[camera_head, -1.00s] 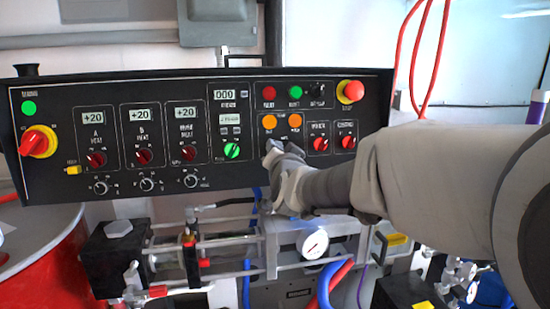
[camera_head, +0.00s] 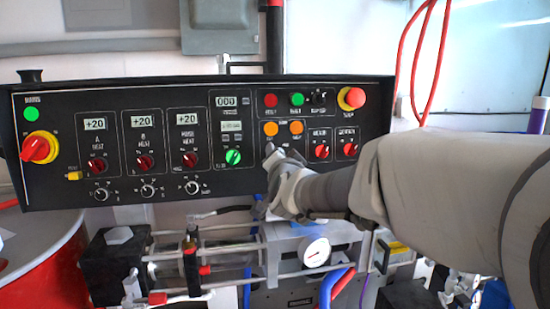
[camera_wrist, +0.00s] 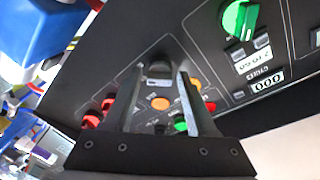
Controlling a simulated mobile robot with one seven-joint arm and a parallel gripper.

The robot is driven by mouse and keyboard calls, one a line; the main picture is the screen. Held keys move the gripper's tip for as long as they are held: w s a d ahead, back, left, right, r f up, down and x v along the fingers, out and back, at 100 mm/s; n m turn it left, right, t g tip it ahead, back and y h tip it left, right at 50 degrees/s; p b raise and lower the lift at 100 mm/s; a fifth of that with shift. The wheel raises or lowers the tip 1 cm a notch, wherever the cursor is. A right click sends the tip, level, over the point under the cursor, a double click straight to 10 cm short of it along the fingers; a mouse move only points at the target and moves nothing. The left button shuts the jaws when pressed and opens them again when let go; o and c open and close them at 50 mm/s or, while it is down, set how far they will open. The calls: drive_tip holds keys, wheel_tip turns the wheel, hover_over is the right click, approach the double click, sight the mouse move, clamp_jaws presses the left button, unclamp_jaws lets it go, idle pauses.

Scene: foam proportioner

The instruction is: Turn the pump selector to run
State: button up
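The black control panel (camera_head: 60,190) spans the head view. In the head view my gripper (camera_head: 275,153) covers that spot, and the knob is hidden. In the wrist view my gripper (camera_wrist: 161,78) is open, with one finger on either side of the knob. I cannot tell whether the fingers touch it. The knob's pointer direction is not readable.
A green knob (camera_head: 233,157) is left of my gripper; two red knobs (camera_head: 322,151) (camera_head: 349,150) are right. Orange lights (camera_head: 270,128) (camera_head: 296,127) sit just above. A red emergency button (camera_head: 354,97) is at upper right. Pipes and a gauge (camera_head: 316,253) lie below.

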drive_tip(key=shift+o, duration=0.5)
drive_tip(key=s+d+p, duration=0.1)
drive_tip(key=s+p, duration=0.1)
drive_tip(key=s, duration=1.5)
drive_tip(key=shift+s+r, duration=0.2)
drive_tip(key=shift+r, duration=0.25)
drive_tip(key=shift+d, duration=0.1)
drive_tip(key=shift+f, duration=0.1)
